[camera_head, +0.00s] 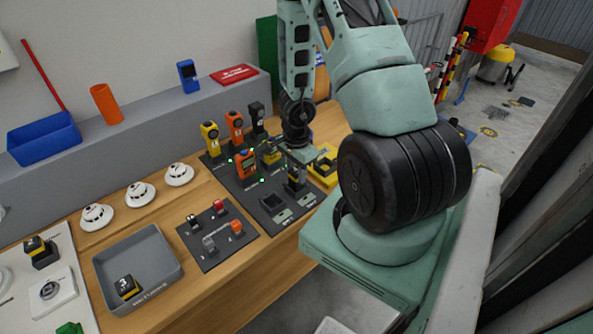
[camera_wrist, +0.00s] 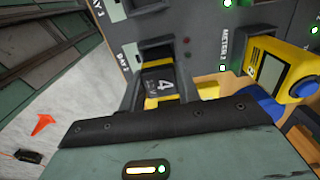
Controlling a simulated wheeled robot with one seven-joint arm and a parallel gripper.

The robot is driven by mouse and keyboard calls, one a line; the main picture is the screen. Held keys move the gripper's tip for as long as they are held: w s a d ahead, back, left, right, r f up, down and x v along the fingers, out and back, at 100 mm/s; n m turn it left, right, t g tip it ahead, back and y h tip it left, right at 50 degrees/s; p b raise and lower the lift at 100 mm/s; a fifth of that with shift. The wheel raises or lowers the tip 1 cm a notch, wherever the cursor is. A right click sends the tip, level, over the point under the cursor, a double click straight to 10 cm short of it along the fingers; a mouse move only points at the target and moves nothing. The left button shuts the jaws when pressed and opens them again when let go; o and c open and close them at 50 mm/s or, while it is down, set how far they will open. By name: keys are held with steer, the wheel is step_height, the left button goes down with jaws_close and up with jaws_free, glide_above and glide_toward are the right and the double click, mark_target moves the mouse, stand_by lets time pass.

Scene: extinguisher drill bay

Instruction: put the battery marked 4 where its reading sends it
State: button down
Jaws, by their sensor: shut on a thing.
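The battery marked 4 (camera_wrist: 160,82) is dark with yellow bands and shows in the wrist view, directly ahead of my gripper (camera_wrist: 150,122). It is at the opening of the slot labelled BAY 2; I cannot tell how deep it sits. In the head view, my gripper (camera_head: 299,153) is over the right part of the dark meter board (camera_head: 230,178), just above a yellow-and-black battery (camera_head: 295,180) at a bay. My gripper is shut on the battery marked 4; its fingertips are largely hidden. A yellow meter (camera_wrist: 288,70) is to the right in the wrist view.
An empty-looking bay (camera_head: 272,203) is beside the held battery. A grey returns tray (camera_head: 165,247) holds a battery marked 3 (camera_head: 127,286). Another battery (camera_head: 38,248) stands at far left. Upright testers (camera_head: 235,127) line the board's back edge. A small dark board (camera_head: 215,255) holds several small parts.

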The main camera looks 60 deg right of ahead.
steer(key=shift+f+b, duration=0.8)
steer(key=shift+f, duration=0.1)
stand_by(0.4)
steer(key=c, duration=0.6)
jaws_free()
steer(key=shift+r, duration=0.15)
steer(key=shift+r+p, duration=3.45)
steer(key=shift+p, duration=0.05)
